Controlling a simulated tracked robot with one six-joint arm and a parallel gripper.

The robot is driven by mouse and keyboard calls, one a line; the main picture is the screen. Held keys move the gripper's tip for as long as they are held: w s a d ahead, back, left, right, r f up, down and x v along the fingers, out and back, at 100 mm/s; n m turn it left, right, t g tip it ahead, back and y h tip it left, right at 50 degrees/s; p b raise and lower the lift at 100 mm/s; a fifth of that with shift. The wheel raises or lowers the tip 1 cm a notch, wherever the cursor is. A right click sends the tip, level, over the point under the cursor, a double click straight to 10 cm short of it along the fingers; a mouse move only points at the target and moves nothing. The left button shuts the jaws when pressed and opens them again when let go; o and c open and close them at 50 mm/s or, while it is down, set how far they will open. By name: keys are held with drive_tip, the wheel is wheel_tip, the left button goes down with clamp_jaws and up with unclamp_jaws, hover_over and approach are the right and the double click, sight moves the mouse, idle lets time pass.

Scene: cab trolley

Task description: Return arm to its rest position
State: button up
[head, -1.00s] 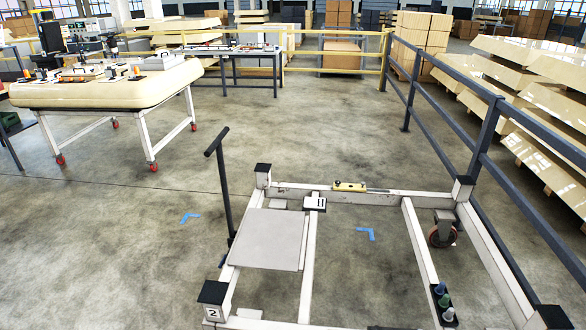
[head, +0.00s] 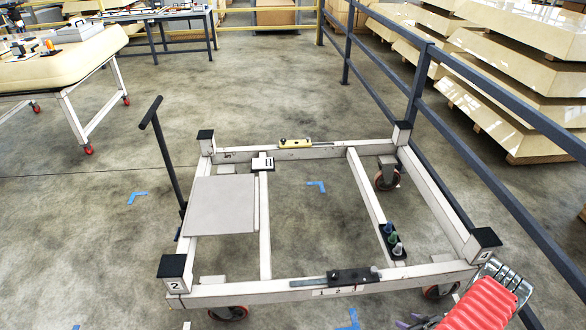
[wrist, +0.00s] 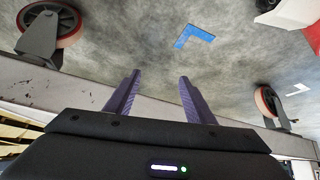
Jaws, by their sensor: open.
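My gripper (wrist: 157,76) is open and empty in the wrist view, its two purple fingers apart over the grey floor. The tips of the fingers also show at the bottom edge of the head view (head: 412,321), beside my red arm cover at the lower right. The white trolley frame (head: 235,291) stands in front of me with black-capped corner posts. In the wrist view a trolley beam (wrist: 70,100) crosses behind the fingers. I cannot tell how far the fingers are from it.
A grey panel (head: 220,205), a yellow level (head: 295,143), a black clamp-like piece (head: 352,276) and small bottles (head: 393,240) sit on the trolley. A dark handle (head: 165,155) rises at its left. A blue-grey railing (head: 478,135) runs along the right.

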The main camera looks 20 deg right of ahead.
drive_tip(key=d+r+m+g+h, duration=0.1)
drive_tip(key=d+r+g, duration=0.2)
drive_tip(key=r, duration=0.5)
drive_tip(key=d+r+m+g+h, duration=0.1)
drive_tip(key=d+r+g, duration=0.15)
drive_tip(key=r, duration=0.55)
drive_tip(key=w+a+r+m+g, duration=0.15)
drive_tip(key=a+r, duration=0.25)
drive_tip(key=r, duration=0.6)
drive_tip(key=w+a+r+m+g, duration=0.1)
drive_tip(key=w+a+r, duration=0.25)
drive_tip(key=r, duration=0.65)
drive_tip(key=s+a+r+n+t+y, duration=0.1)
drive_tip(key=a+r+t, duration=0.1)
drive_tip(key=a+r, duration=1)
drive_tip(key=s+a+r+n+t+y, duration=0.1)
drive_tip(key=a+r+n+t, duration=0.1)
drive_tip(key=a+r, duration=1)
drive_tip(key=s+a+r+n+t, duration=0.1)
drive_tip(key=s+a+r+t, duration=0.1)
drive_tip(key=a+r, duration=1)
drive_tip(key=a, duration=0.9)
drive_tip(key=shift+a+n+y, duration=0.25)
drive_tip(key=shift+n+y, duration=0.1)
drive_tip(key=shift+y, duration=0.05)
drive_tip(key=shift+r, duration=0.1)
drive_tip(key=shift+c, duration=0.4)
